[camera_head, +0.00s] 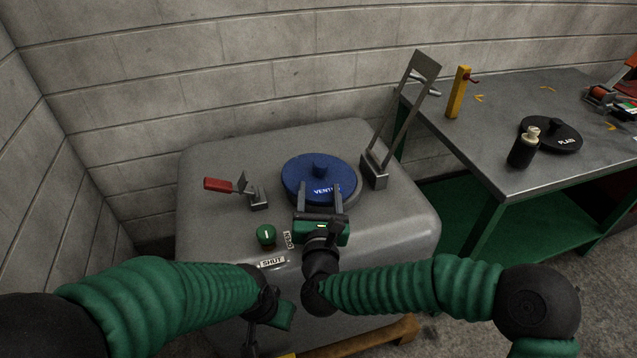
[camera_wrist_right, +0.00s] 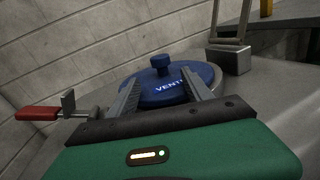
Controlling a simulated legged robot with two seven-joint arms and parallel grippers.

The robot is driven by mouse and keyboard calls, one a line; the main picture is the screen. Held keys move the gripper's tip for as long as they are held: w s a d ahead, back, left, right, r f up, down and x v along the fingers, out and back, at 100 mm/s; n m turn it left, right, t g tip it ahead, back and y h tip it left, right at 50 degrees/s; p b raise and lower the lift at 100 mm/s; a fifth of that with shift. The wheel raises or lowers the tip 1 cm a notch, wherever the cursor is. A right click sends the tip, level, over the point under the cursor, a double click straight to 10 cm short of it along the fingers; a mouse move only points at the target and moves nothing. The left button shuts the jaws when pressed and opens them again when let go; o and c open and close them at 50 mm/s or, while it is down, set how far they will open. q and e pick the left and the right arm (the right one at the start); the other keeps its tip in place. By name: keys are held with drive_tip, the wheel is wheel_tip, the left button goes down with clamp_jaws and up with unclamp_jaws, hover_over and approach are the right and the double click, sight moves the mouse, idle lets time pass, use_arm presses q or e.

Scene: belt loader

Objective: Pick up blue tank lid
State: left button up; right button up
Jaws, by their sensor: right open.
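The blue tank lid (camera_head: 313,172) lies on top of the grey tank (camera_head: 220,150). It is a round disc with a blue knob in its middle and white lettering on its face. My right gripper (camera_head: 321,187) is open and reaches over the lid's near edge, its fingers pointing toward the knob. In the right wrist view the lid (camera_wrist_right: 178,90) shows beyond the two spread fingers (camera_wrist_right: 160,92), with the knob (camera_wrist_right: 161,64) upright past the tips. I cannot tell whether the fingers touch the lid. My left gripper (camera_head: 262,335) is low at the tank's front, its fingers hard to make out.
A red-handled clamp (camera_head: 222,185) stands left of the lid, and a tall metal bracket (camera_head: 375,170) right of it. A green knob (camera_head: 266,234) and a SHUT label (camera_head: 272,262) are near the front. A workbench (camera_head: 500,150) at right holds a black lid (camera_head: 562,137) and a bottle (camera_head: 523,150).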

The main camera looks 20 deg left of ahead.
sight(320, 172)
drive_tip(key=x, duration=0.2)
drive_tip(key=b+x, duration=0.1)
drive_tip(key=x, duration=0.1)
drive_tip(key=b+x, duration=0.1)
drive_tip(key=x, duration=0.1)
drive_tip(key=shift+w+d, duration=0.1)
drive_tip(key=shift+d, duration=0.2)
drive_tip(key=shift+w+a, duration=0.15)
drive_tip(key=shift+w, duration=0.05)
drive_tip(key=shift+r, duration=0.15)
clamp_jaws()
